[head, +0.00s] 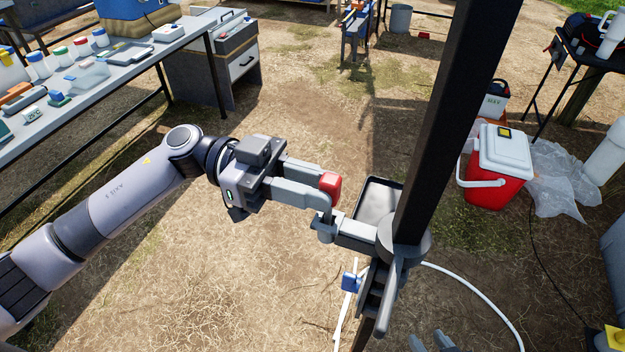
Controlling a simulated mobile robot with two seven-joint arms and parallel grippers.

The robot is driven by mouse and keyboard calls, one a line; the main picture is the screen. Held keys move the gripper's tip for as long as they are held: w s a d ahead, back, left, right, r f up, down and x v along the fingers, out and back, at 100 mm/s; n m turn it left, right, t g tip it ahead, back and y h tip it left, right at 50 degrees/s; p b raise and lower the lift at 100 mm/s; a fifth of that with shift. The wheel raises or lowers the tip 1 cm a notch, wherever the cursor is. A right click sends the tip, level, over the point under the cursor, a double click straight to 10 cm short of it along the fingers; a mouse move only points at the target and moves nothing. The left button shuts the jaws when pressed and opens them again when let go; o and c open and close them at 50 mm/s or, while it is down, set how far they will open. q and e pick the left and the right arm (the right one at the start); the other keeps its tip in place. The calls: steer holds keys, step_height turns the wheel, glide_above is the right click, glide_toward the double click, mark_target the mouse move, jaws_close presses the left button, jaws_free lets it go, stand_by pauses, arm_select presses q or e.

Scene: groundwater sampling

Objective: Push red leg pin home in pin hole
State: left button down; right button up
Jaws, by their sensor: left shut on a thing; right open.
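The red leg pin (331,186) shows its red head at the fingertips of my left gripper (322,184), which is shut on it. The head is just above a grey sleeve (325,228) at the end of a short grey arm (356,234) on the dark post (436,110). The pin hole and the pin's shaft are hidden, so I cannot tell how deep the pin sits. My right gripper (431,343) shows only its grey fingertips, apart, at the bottom edge. It is open and empty.
A grey tray (377,200) is behind the sleeve, beside the post. A blue clip (350,282) and a white hose (480,298) are lower down. A red cooler (494,180) stands at right, a bench (105,70) with bottles at upper left. Bare ground lies between.

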arm_select(q)
steer(key=shift+f+b, duration=0.8)
steer(key=shift+f, duration=1.1)
steer(key=c, duration=0.9)
jaws_free()
steer(key=shift+o, duration=0.2)
steer(key=b+v, duration=0.1)
steer(key=v, duration=0.6)
steer(key=shift+b, duration=0.3)
